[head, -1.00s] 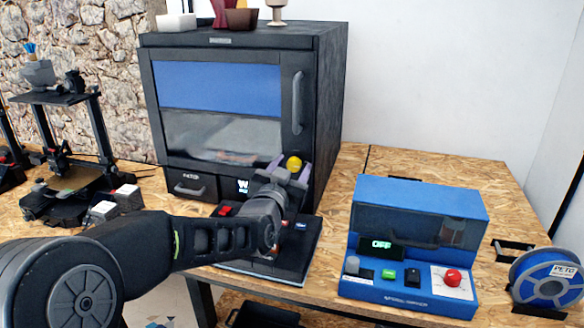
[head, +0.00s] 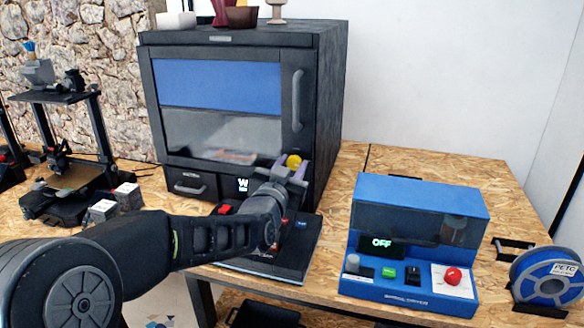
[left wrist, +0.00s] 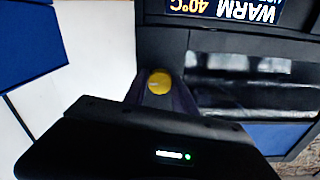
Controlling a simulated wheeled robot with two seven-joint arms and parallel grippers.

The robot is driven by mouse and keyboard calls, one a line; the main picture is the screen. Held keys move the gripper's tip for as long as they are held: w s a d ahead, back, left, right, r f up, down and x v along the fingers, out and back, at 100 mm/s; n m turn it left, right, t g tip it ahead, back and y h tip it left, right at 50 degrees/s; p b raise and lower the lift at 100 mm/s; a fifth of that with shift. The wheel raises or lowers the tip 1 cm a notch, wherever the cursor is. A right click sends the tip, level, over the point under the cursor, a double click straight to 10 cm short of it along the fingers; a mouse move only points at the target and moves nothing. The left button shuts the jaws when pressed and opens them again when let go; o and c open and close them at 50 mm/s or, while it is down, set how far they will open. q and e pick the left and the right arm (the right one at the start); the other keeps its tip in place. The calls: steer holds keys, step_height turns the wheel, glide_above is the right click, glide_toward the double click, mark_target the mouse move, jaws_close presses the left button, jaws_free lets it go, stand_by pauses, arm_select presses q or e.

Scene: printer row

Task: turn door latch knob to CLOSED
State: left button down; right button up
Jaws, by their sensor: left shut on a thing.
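The yellow latch knob (head: 293,162) is on the lower right front of the large black enclosure (head: 330,100), below its door handle (head: 298,100). In the left wrist view the yellow knob (left wrist: 159,82) sits between the purple-grey fingers. My left gripper (head: 289,170) is shut on the knob, reaching up to it from below. In the left wrist view my left gripper (left wrist: 160,96) hides the knob's sides and any markings around it. The enclosure door (head: 220,115) looks shut. My right gripper is not in view.
A display reading WARM 40°C (left wrist: 225,10) is beside the knob. A black control pad (head: 290,260) lies under my left arm. A blue dryer box showing OFF (head: 415,205) and a blue filament spool (head: 546,275) are to the right. A 3D printer (head: 75,180) stands left.

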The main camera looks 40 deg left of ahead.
arm_select(q)
steer(key=shift+f+n+b, duration=0.2)
steer(key=shift+n+b, duration=0.1)
steer(key=shift+b, duration=0.3)
steer(key=n+b, duration=0.5)
steer(key=b, duration=0.2)
steer(key=shift+f, duration=0.1)
steer(key=shift+n+b, duration=0.85)
steer(key=shift+n, duration=0.25)
steer(key=n+b, duration=0.2)
steer(key=n, duration=0.2)
steer(key=shift+n+b, duration=0.3)
steer(key=n+b, duration=0.1)
steer(key=n, duration=0.2)
steer(key=shift+r, duration=0.2)
steer(key=shift+n+b, duration=0.45)
steer(key=shift+n, duration=0.75)
